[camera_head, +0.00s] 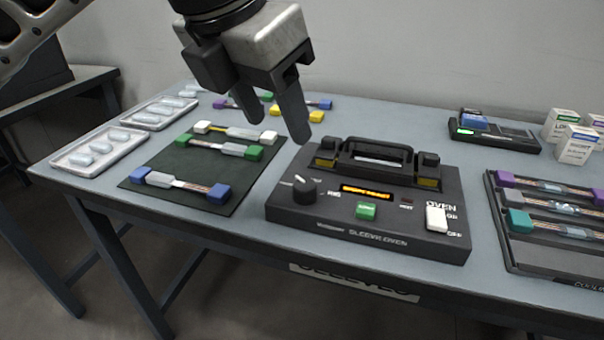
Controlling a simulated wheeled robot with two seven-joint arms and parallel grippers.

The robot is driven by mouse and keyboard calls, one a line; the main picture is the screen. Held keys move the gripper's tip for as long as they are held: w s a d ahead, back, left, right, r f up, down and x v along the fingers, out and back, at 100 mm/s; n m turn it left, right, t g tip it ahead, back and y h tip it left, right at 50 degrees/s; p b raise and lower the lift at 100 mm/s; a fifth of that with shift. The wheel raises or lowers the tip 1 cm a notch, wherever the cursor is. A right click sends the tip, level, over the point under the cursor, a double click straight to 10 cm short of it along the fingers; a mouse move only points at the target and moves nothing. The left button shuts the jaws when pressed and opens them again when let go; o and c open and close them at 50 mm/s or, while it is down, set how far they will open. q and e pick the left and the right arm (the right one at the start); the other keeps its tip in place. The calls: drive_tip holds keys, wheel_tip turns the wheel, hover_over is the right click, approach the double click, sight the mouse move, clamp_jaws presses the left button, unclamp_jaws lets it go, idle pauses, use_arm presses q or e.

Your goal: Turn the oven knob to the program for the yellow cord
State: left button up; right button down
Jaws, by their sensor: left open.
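The black oven (365,235) stands at the table's front middle. Its round black knob (304,190) is on the left of the top face, with a pale pointer mark; the scale around it is too small to read. An orange lit display (366,191) sits right of the knob. My left gripper (277,129) is open and empty, above and behind the knob, fingers pointing down, apart from the oven. A cord with yellow ends (316,117) lies at the back of the table, partly hidden behind my gripper. My right gripper is out of view.
A dark mat (150,176) with cords with white, green and blue ends lies left of the oven. White trays (75,161) stand further left. A dark rack (510,248) with several cords is to the right; a small device (500,139) and boxes (577,145) stand behind it.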

sight(304, 184)
use_arm(q)
drive_tip(key=b+x, duration=0.1)
drive_tip(key=x, duration=1.1)
drive_tip(key=shift+s+f+b, duration=0.1)
drive_tip(key=shift+f+b, duration=0.05)
drive_tip(key=shift+b, duration=0.2)
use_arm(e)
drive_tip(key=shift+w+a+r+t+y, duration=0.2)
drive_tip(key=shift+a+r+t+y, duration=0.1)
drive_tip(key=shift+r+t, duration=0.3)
use_arm(q)
drive_tip(key=c, duration=1)
drive_tip(key=shift+o, duration=0.2)
